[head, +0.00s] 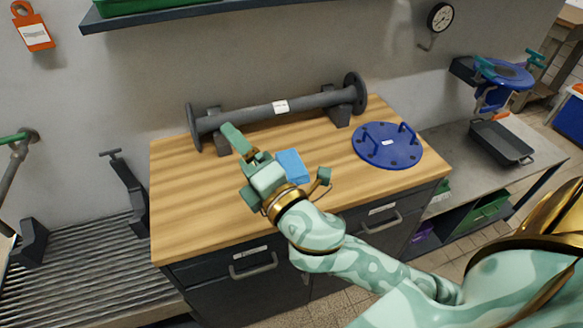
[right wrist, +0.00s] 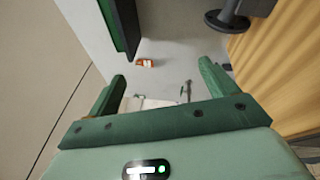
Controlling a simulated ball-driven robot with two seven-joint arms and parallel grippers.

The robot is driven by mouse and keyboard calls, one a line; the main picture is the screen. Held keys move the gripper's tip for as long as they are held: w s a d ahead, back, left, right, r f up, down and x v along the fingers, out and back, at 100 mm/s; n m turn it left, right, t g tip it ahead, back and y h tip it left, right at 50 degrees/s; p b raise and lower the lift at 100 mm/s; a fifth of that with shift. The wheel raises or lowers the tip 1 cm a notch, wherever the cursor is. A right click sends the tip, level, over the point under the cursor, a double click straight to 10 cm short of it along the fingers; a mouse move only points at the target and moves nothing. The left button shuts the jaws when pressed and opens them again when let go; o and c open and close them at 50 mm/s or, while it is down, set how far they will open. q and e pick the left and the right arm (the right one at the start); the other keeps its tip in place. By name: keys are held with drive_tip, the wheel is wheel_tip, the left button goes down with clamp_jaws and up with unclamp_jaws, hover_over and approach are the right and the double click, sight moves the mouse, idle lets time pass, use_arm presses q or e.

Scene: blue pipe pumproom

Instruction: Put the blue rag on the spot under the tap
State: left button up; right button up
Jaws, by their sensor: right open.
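The blue rag (head: 292,166) is a light blue, folded-looking slab on the wooden bench top (head: 190,215), in front of the grey flanged pipe. My right gripper (head: 238,166) is over the bench, just left of the rag and apart from it; its hand hides little of the rag. In the right wrist view its jaws (right wrist: 165,82) are wide apart with nothing between them. A pipe fitting with a green handle (head: 16,138) is on the wall at far left; I cannot tell whether it is the tap. No marked spot is clearly visible. My left gripper is not in view.
The grey flanged pipe (head: 280,107) lies along the bench's back. A blue disc with handles (head: 388,146) lies at its right. Left is a ribbed grey surface (head: 95,280) with dark brackets. At right, a blue fitting (head: 503,75) stands above a dark tray (head: 502,143).

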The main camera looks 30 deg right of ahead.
drive_tip(key=s+a+r+n+g+y, duration=0.1)
drive_tip(key=a+r+n+g+y, duration=0.1)
drive_tip(key=a+r+n+y, duration=0.5)
drive_tip(key=s+a+r+n+g+y, duration=0.15)
drive_tip(key=a+n+y, duration=0.5)
drive_tip(key=n, duration=0.65)
drive_tip(key=n+g+h, duration=1.2)
drive_tip(key=n+h, duration=0.4)
drive_tip(key=n, duration=1.1)
approach(290, 159)
wheel_tip(290, 159, down, 4)
drive_tip(key=b, duration=0.3)
drive_tip(key=shift+r, duration=0.15)
drive_tip(key=shift+n, duration=0.3)
drive_tip(key=b+x, duration=0.1)
drive_tip(key=x, duration=0.2)
drive_tip(key=w+b+x, duration=0.1)
drive_tip(key=x, duration=0.2)
drive_tip(key=shift+d+r+b, duration=0.1)
drive_tip(key=shift+b, duration=0.3)
drive_tip(key=shift+r, duration=0.1)
